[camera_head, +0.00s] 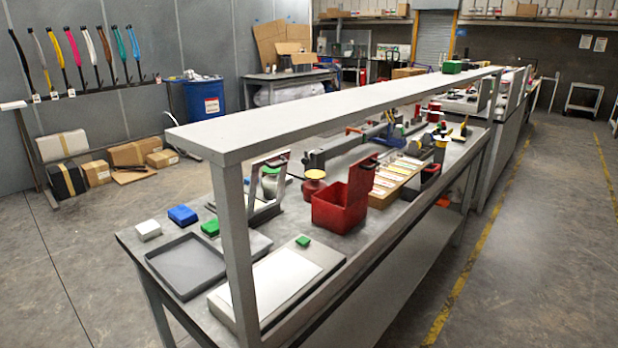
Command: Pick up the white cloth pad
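A small white block-like pad (148,229), which looks like the white cloth pad, lies at the near left corner of the grey workbench (128,238). A blue pad (182,215) and a green pad (210,227) lie to its right, close by and apart from it. A shallow grey tray (187,265) is just in front of these pads. Neither of my grippers shows in the head view.
A grey shelf (330,108) on posts runs above the bench. A board with a white sheet (275,285), a red bin (340,207) and a metal frame stand farther right. Boxes (97,172) lie by the left wall. The floor left of the bench is clear.

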